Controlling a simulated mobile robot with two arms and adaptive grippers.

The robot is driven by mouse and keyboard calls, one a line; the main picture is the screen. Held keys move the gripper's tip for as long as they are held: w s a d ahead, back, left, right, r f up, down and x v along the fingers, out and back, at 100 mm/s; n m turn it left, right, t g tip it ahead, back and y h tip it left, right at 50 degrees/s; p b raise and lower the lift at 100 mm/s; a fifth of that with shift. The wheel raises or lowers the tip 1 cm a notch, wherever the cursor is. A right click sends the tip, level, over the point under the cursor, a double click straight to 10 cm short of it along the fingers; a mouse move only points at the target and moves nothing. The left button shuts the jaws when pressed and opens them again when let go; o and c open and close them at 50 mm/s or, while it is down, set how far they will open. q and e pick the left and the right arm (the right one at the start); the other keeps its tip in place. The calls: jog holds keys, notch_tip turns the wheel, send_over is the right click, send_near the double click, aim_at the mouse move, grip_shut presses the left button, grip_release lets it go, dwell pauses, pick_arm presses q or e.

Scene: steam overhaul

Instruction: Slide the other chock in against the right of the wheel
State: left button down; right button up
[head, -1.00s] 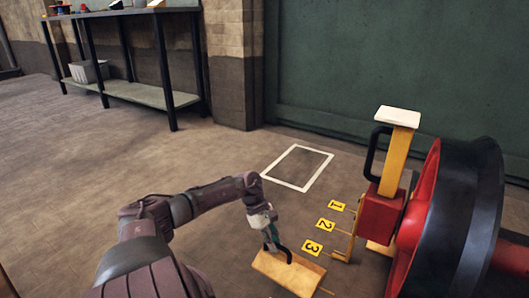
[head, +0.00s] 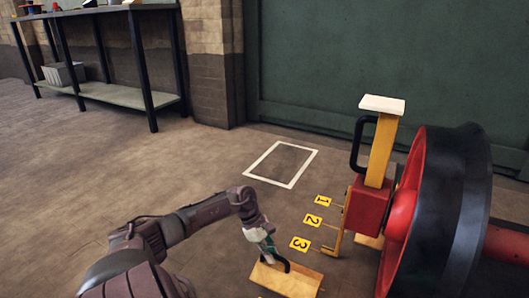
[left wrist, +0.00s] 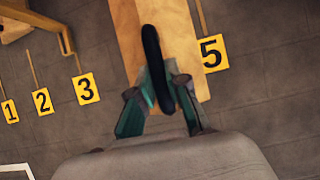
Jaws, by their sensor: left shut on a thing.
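A wooden chock (head: 300,284) with a black loop handle lies low in the head view, to the left of the wheel and just below floor marker 3. My left gripper (head: 267,247) is above it, shut on the black handle. In the left wrist view the handle (left wrist: 152,50) stands between the teal fingers, with the chock's plank (left wrist: 182,35) beneath. I cannot tell whether the chock touches the floor. The big wheel (head: 462,215), black-rimmed with a red face, stands at the right. A wooden piece (head: 372,241) shows partly behind the red box. My right gripper is out of view.
A red box (head: 368,205) with a yellow post and white top stands by the wheel. Yellow markers 1 (head: 323,200), 2 (head: 313,219) and 3 (head: 300,243) lie on the floor; marker 5 (left wrist: 212,52) is beside the chock. A white floor outline (head: 283,163) is empty.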

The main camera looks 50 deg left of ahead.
aim_at(285, 270)
pick_arm(q)
jog(key=d+f+b, duration=0.1)
jog(key=w+d+f, duration=0.1)
jog(key=d+f, duration=0.1)
jog(key=w+d+f+b, duration=0.1)
jog(key=f, duration=0.1)
jog(key=shift+w+d+b, duration=0.1)
jog(key=shift+d+b, duration=0.05)
jog(key=shift+b, duration=0.2)
jog(key=w+d, duration=0.3)
jog(key=d, duration=0.3)
jog(key=w+d+f, duration=0.1)
jog(key=w+d, duration=0.3)
jog(key=d, duration=0.2)
jog(key=w+d+b, duration=0.1)
jog(key=w+d, duration=0.3)
jog(key=d, duration=0.2)
jog(key=shift+f, duration=0.2)
jog(key=shift+w+a+r+b, duration=0.1)
jog(key=shift+w+a+b, duration=0.15)
jog(key=shift+w+b, duration=0.25)
jog(key=shift+w+a+r+b, duration=0.1)
jog(key=shift+w+a+b, duration=0.1)
jog(key=shift+w+b, duration=0.25)
